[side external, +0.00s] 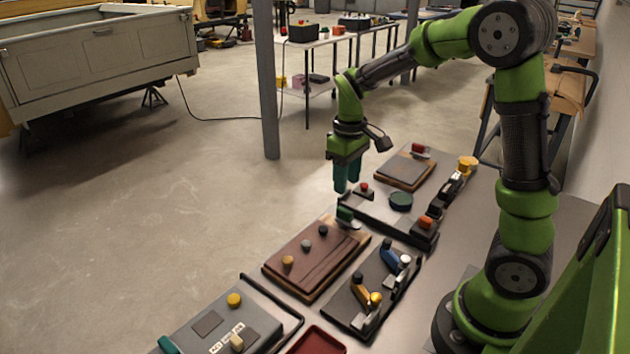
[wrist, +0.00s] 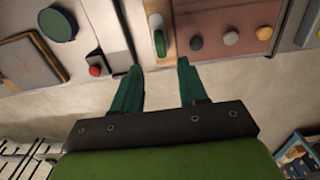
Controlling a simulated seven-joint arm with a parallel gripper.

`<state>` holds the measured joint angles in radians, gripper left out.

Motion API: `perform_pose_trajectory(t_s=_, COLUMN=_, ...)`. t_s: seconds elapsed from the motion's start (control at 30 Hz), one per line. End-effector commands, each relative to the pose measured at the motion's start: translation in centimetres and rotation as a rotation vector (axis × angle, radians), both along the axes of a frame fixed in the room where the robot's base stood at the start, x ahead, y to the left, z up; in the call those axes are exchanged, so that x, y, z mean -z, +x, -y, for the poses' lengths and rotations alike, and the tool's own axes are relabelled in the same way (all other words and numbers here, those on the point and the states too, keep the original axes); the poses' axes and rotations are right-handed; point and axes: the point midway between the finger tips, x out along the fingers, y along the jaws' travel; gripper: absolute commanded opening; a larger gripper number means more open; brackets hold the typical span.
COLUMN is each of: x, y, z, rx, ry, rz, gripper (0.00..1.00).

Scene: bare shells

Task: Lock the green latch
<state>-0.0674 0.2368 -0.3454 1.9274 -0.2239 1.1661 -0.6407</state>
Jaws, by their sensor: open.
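The green latch (side external: 345,213) is a small green handle on a pale metal plate at the far corner of a brown wooden board (side external: 285,265). In the wrist view the green latch (wrist: 159,42) shows at the top centre, lengthwise on its plate. My gripper (side external: 347,189) points down, above and slightly beyond the latch in the side view. In the wrist view my gripper (wrist: 158,68) has its two teal fingers apart with nothing between them. The latch lies ahead of the gap, apart from the fingertips.
The board carries dark, grey and yellow knobs (side external: 288,260). Blue and yellow levers (side external: 360,290) stand on a dark base nearby. A grey post (side external: 266,80) rises behind; floor on the left is clear.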

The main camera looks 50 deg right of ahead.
Motion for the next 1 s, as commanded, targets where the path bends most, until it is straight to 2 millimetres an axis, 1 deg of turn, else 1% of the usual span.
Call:
perform_pose_trajectory(t_s=0.03, x=1.3, y=-0.1, z=0.0, rx=0.0, ry=0.001, rz=-0.007, gripper=0.43)
perform_pose_trajectory(t_s=0.2, x=4.8, y=-0.1, z=0.0, rx=0.002, ry=0.0, rz=-0.005, gripper=0.43)
perform_pose_trajectory(t_s=0.3, x=6.4, y=-0.1, z=0.0, rx=0.002, ry=0.0, rz=-0.005, gripper=0.43)
perform_pose_trajectory(t_s=0.4, x=7.5, y=0.0, z=0.0, rx=0.001, ry=0.0, rz=-0.002, gripper=0.43)
perform_pose_trajectory(t_s=0.6, x=8.5, y=0.0, z=0.0, rx=0.001, ry=0.0, rz=0.0, gripper=0.43)
perform_pose_trajectory(t_s=0.83, x=8.5, y=0.0, z=0.0, rx=0.001, ry=0.0, rz=0.001, gripper=0.43)
perform_pose_trajectory(t_s=0.87, x=8.5, y=0.0, z=0.0, rx=0.001, ry=0.0, rz=0.001, gripper=0.4)
perform_pose_trajectory(t_s=1.0, x=8.5, y=0.0, z=0.0, rx=0.001, ry=0.0, rz=0.001, gripper=0.18)
